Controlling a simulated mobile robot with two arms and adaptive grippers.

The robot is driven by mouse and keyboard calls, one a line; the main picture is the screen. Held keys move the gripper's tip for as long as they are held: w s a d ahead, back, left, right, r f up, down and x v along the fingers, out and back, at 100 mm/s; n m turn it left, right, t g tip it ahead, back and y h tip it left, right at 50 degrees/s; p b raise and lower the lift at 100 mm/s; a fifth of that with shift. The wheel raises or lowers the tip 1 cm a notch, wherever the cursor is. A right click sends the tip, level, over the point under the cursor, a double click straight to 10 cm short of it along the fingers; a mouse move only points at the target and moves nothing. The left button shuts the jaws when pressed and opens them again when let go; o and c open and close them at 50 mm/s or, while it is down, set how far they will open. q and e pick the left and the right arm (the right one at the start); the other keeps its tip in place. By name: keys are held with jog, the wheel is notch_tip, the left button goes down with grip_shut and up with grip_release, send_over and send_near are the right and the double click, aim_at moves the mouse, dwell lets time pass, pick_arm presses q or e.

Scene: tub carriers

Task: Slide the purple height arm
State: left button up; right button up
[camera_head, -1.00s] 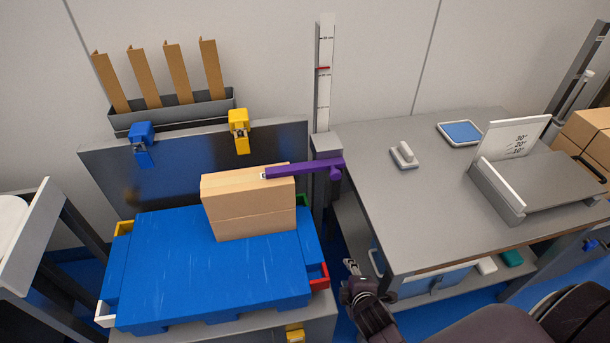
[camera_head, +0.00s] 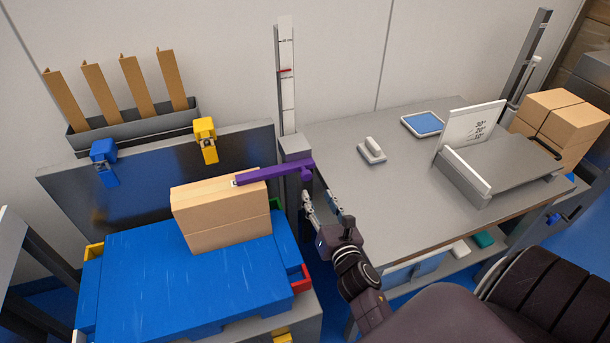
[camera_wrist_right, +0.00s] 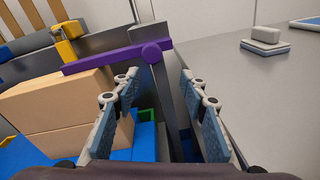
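The purple height arm (camera_head: 272,174) sticks out to the left from the grey post, with its left end over the top of a cardboard box (camera_head: 218,212). My left gripper is not in view.
The box stands on a blue pallet (camera_head: 150,280). The scale post (camera_head: 286,80) with a red mark rises behind. To the right, a grey table (camera_head: 400,200) bears a white-handled block (camera_head: 372,151) and a blue-topped pad (camera_head: 423,124). Yellow (camera_head: 205,140) and blue (camera_head: 104,160) clamps sit behind the box.

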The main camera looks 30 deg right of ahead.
aim_at(307, 176)
jog(key=w+n, duration=0.1)
jog(key=w, duration=0.1)
jog(key=w+d+r+n, duration=0.1)
jog(key=w, duration=0.2)
jog(key=w+r+n+t, duration=0.1)
jog(key=w, duration=0.2)
jog(key=shift+w+d+n+y, duration=0.1)
jog(key=shift+d+n+y, duration=0.1)
jog(key=shift+n+y, duration=0.15)
jog(key=shift+c, duration=0.7)
grip_shut()
